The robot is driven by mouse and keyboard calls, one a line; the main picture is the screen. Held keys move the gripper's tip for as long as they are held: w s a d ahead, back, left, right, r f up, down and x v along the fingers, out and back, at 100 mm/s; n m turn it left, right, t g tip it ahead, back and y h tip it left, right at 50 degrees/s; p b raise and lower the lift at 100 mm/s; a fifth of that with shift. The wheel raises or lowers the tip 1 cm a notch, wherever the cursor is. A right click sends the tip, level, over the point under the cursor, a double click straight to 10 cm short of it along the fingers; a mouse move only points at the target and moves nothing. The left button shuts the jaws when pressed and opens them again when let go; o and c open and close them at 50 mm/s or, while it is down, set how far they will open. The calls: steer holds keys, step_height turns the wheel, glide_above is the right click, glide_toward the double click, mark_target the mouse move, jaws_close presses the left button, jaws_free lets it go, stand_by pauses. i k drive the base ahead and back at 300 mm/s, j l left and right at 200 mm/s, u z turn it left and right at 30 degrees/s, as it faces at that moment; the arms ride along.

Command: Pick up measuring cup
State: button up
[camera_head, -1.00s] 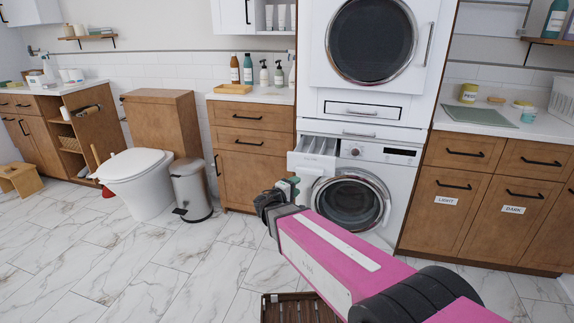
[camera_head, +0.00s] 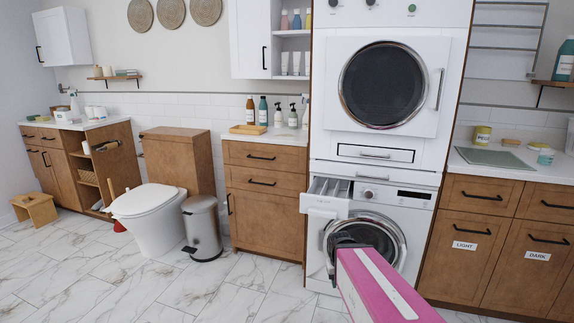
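I cannot pick out a measuring cup with certainty. A small pale teal and white container (camera_head: 545,156) stands on the right counter and is too small to identify. My pink arm reaches in from the bottom right. My gripper (camera_head: 343,240) is a dark shape in front of the washing machine's round door (camera_head: 378,243), just below the pulled-out detergent drawer (camera_head: 326,198). It is far from the right counter. The arm hides most of the gripper, so its fingers and anything between them cannot be made out.
The right counter (camera_head: 475,168) holds a yellow-lidded jar (camera_head: 481,136), a green mat (camera_head: 490,158) and a soap dish. A dryer (camera_head: 388,85) sits above the washer. The toilet (camera_head: 150,215) and a steel bin (camera_head: 203,228) stand left. The marble floor (camera_head: 90,280) at left is clear.

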mark_target(546, 156)
steer(key=z, duration=1.7)
steer(key=i+l, duration=0.6)
steer(key=i, duration=0.2)
